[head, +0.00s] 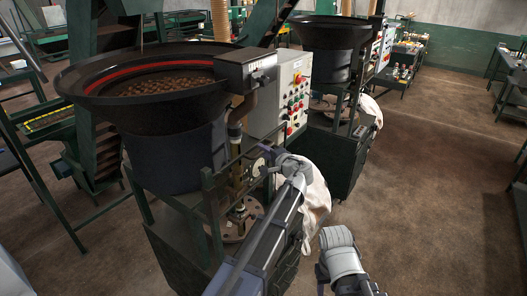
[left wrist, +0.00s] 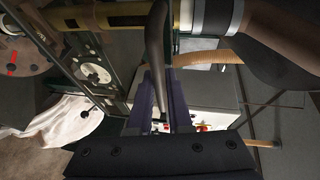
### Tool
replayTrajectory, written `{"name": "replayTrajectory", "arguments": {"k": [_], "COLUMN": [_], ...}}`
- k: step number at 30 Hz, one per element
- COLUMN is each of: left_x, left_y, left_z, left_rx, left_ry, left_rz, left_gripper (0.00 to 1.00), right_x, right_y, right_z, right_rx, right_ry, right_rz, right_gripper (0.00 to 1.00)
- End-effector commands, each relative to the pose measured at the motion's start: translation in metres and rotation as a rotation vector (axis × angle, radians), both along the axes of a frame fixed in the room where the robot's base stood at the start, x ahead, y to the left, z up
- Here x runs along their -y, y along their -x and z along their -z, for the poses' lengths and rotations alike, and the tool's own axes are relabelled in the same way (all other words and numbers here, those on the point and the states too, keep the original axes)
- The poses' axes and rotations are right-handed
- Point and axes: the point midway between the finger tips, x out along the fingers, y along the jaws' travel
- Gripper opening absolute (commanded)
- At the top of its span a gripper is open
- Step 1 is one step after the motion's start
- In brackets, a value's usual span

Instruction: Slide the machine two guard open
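The near machine has a framed guard (head: 212,205) of dark green bars below its large black bowl (head: 150,85). I cannot tell from any label which machine is number two. My left gripper (head: 268,158) is at the right side of this frame, beside the pipe and round flange. In the left wrist view, the fingers of my left gripper (left wrist: 163,95) point at a dark curved bar (left wrist: 156,45), which runs down between them. Whether they press on it is unclear. Part of my right arm shows at the bottom of the head view; its gripper is not visible.
A grey control box (head: 293,95) with coloured buttons stands behind the guard. A white bag (head: 315,195) hangs just right of my left arm. A second machine with a black bowl (head: 327,35) stands behind. Open brown floor (head: 440,190) lies to the right.

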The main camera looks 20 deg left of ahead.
Motion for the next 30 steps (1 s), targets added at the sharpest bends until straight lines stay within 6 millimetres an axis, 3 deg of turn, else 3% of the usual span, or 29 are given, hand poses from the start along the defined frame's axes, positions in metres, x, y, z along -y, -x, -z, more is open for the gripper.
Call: {"name": "replayTrajectory", "arguments": {"k": [1,8,17,30], "left_x": [0.000,0.000,0.003,0.049], "left_y": [0.000,0.000,0.003,0.046], "left_z": [0.000,0.000,-0.001,-0.013], "left_rx": [0.000,0.000,0.000,0.001], "left_ry": [0.001,0.001,0.001,0.002], "left_rz": [0.001,0.001,0.001,0.003], "left_gripper": [0.22,0.47,0.47,0.47], "right_x": [0.000,0.000,0.000,0.000], "right_y": [0.000,0.000,0.000,0.000], "right_z": [0.000,0.000,-0.001,-0.013], "right_rx": [0.000,0.000,0.000,0.000], "right_ry": [0.000,0.000,0.000,-0.001], "right_rz": [0.000,0.000,0.000,0.007], "right_gripper": [0.50,0.50,0.50,0.50]}}
